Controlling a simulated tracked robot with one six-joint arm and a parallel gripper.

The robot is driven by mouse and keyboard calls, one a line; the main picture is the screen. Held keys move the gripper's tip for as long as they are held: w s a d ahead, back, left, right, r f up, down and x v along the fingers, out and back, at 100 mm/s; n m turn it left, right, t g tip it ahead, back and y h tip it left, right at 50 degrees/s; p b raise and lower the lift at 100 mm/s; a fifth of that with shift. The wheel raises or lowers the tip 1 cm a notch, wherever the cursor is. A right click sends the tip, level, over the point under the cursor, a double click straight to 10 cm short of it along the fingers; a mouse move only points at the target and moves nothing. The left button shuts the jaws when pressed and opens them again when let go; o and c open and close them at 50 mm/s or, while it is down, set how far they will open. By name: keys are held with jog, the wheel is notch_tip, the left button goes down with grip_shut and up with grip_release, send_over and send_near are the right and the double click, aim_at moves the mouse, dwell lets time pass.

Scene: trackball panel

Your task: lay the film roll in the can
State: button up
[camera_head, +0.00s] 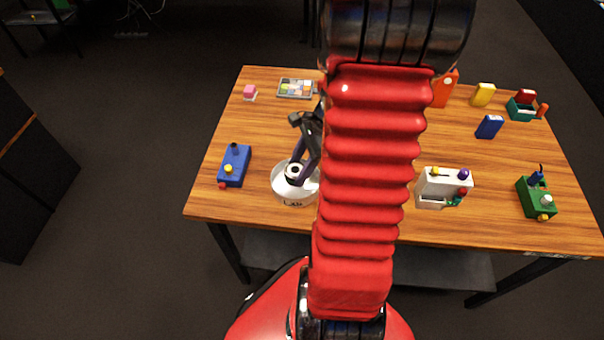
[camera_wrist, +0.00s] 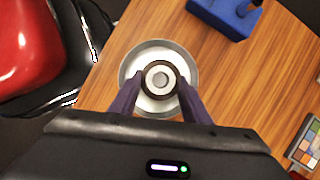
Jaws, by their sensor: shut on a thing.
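The film roll (camera_wrist: 160,79) is a small round piece with a dark rim and a pale face. My gripper (camera_wrist: 157,92) is shut on it, one purple-dark finger on each side. In the wrist view the roll appears within the outline of the round, light metal can (camera_wrist: 133,66). Whether the roll touches the can's floor cannot be told. My arm hides the can's right side.
A blue box with knobs (camera_head: 235,166) stands left of the can; it also shows in the wrist view (camera_wrist: 228,14). A white panel box (camera_head: 441,189) and a green box (camera_head: 537,198) stand to the right.

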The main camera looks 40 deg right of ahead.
jog(key=shift+f, duration=0.15)
jog(key=shift+f, duration=1.85)
jog(key=o, duration=1.1)
jog(key=shift+f, duration=0.1)
jog(key=v, duration=1.2)
